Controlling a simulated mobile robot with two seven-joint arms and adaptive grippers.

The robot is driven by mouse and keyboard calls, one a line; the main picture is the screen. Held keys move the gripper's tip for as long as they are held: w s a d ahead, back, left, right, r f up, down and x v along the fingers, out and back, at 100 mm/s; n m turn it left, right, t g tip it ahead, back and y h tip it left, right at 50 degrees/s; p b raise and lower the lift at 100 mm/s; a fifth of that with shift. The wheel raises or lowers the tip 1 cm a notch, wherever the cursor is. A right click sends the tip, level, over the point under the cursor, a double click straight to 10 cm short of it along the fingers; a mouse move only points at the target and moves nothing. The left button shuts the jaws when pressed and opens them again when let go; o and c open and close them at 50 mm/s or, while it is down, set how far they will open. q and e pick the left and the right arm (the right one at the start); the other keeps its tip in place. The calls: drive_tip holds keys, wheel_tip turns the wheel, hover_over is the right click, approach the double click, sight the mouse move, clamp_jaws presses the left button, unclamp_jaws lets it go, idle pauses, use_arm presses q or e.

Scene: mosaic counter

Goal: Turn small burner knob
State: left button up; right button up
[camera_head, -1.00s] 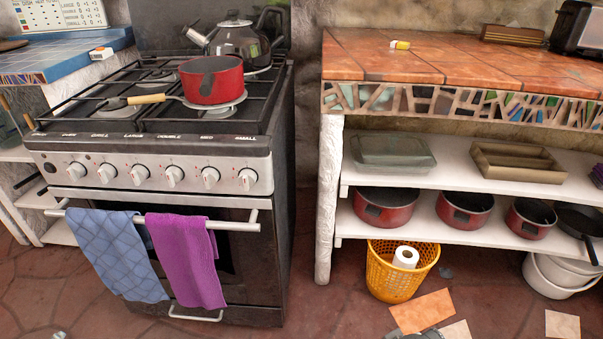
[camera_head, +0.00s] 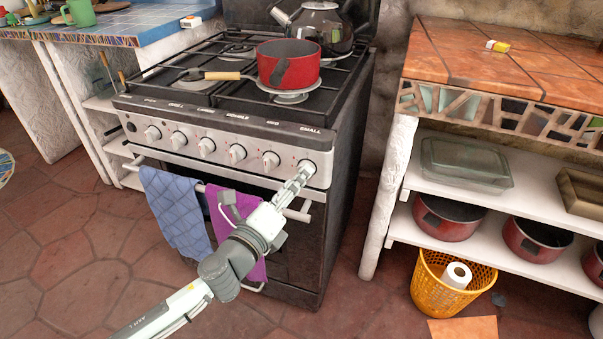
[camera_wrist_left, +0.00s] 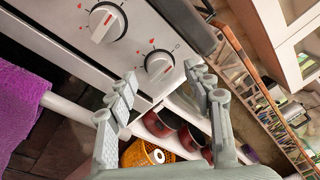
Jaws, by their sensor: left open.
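The small burner knob (camera_head: 308,167) is the rightmost of the row on the stove's front panel, under the word SMALL. In the head view my left gripper (camera_head: 300,176) is in front of it and partly hides it. In the left wrist view the white knob (camera_wrist_left: 158,62) has its grip bar tilted. My left gripper (camera_wrist_left: 162,76) is open there, with one finger on either side of the knob's lower part; contact cannot be told. The neighbouring knob (camera_head: 270,161) is to its left. My right gripper is not in view.
A red pot (camera_head: 288,66) and a kettle (camera_head: 318,28) stand on the stove top. A blue towel (camera_head: 178,212) and a purple towel (camera_head: 225,212) hang on the oven handle below the knobs. A shelf unit (camera_head: 398,180) stands to the right, across a narrow gap.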

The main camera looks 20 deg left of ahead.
use_arm(q)
drive_tip(key=shift+w+d, duration=0.2)
drive_tip(key=shift+w, duration=0.85)
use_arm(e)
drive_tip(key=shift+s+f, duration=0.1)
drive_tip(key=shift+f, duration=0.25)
use_arm(q)
drive_tip(key=shift+c, duration=0.3)
drive_tip(key=c, duration=1.1)
drive_tip(key=shift+f, duration=0.1)
